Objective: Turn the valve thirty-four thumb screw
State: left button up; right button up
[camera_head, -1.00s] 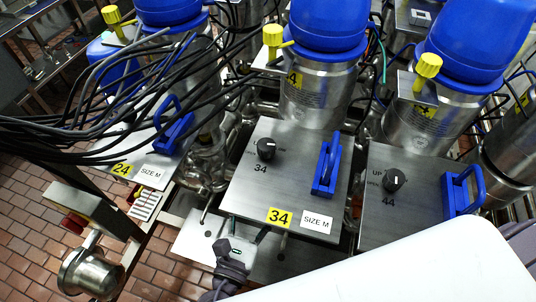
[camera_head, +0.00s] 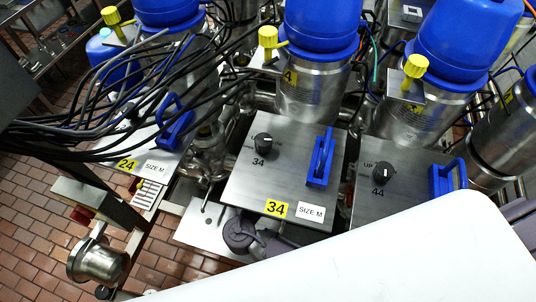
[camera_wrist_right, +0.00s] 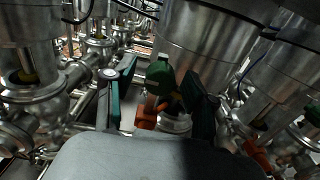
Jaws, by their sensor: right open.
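The valve thirty-four panel (camera_head: 290,165) is a steel plate with a black rotary knob (camera_head: 263,140), a blue handle and a yellow "34" label (camera_head: 277,209). Behind it stands a steel cylinder with a blue top (camera_head: 322,30) and a yellow knob (camera_head: 269,38) beside it. My right gripper (camera_wrist_right: 160,70) is open in the right wrist view, its fingers on either side of a dark green knob (camera_wrist_right: 158,76) on a stem. The knob looks a little beyond the fingertips; contact cannot be told. No number shows there. In the head view, the panel hides my right fingers. My left gripper is out of view.
Panels 24 (camera_head: 150,150) and 44 (camera_head: 405,180) flank panel 34. Black cables (camera_head: 100,115) crowd the upper left. In the right wrist view, steel pipes (camera_wrist_right: 55,95) and a large cylinder (camera_wrist_right: 215,40) stand close around the fingers, with an orange part (camera_wrist_right: 147,113) below the green knob.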

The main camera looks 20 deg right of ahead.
grip_shut()
jog(key=shift+m, duration=0.4)
jog(key=m+b, duration=0.2)
jog(key=m, duration=0.1)
jog(key=shift+f+m+b, duration=0.15)
jog(key=shift+m+b, duration=0.15)
jog(key=shift+b, duration=0.1)
jog(key=m+b, duration=0.3)
jog(key=m, duration=0.1)
jog(key=shift+m, duration=0.3)
jog(key=m+b, duration=0.4)
jog(key=shift+m+b, duration=2.15)
jog(key=shift+m, duration=0.15)
